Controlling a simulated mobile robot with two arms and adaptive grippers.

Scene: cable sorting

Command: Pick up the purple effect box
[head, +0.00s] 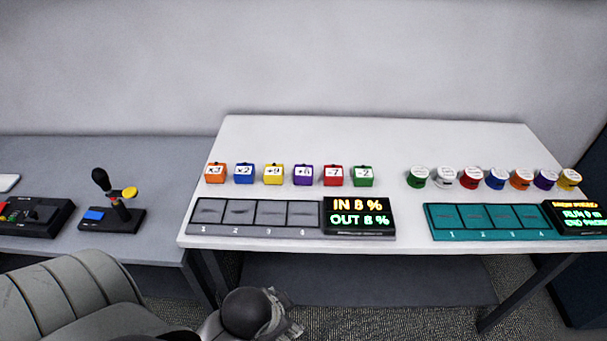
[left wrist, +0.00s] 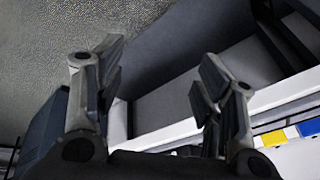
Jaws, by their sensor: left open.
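The purple effect box (head: 303,175) is a small cube with a white label on top. It stands on the white table in a row, between a yellow box and a red box. My left gripper (left wrist: 160,62) is open and empty in the left wrist view, its two fingers well apart. In the head view part of my left arm shows at the bottom, in front of the table and well short of the purple box. The purple box does not show in the left wrist view. My right gripper is not in view.
The row also holds orange (head: 215,174), blue (head: 243,174), yellow (head: 273,175), red (head: 333,176) and green (head: 363,177) boxes. A grey slotted tray with a display (head: 358,216) lies in front. Round coloured pots and a teal tray (head: 490,236) are right. A joystick (head: 112,205) stands left.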

